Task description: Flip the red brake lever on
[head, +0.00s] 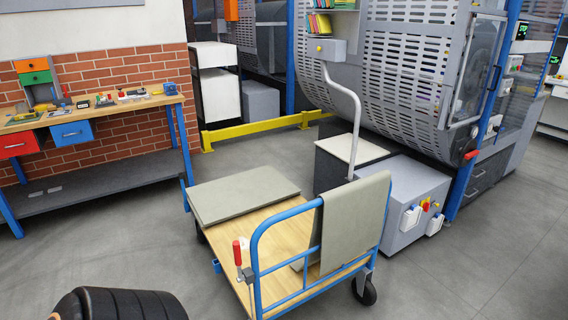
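The red brake lever (237,252) stands roughly upright at the near left corner of a trolley (262,228). It is a short red grip on a metal shaft, next to the blue tubular handle (256,262). The trolley has a wooden deck, a blue frame and black wheels. A grey board (243,193) lies on the far part of the deck, and a grey sheet (352,222) hangs over the handle's right side. Neither of my grippers shows in the head view.
A workbench (90,112) with tools stands along the brick wall at left. A large grey machine (400,70) and a grey box (408,212) with a red knob stand behind and right of the trolley. A dark rounded shape fills the bottom left. Grey floor (120,240) is clear left of the trolley.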

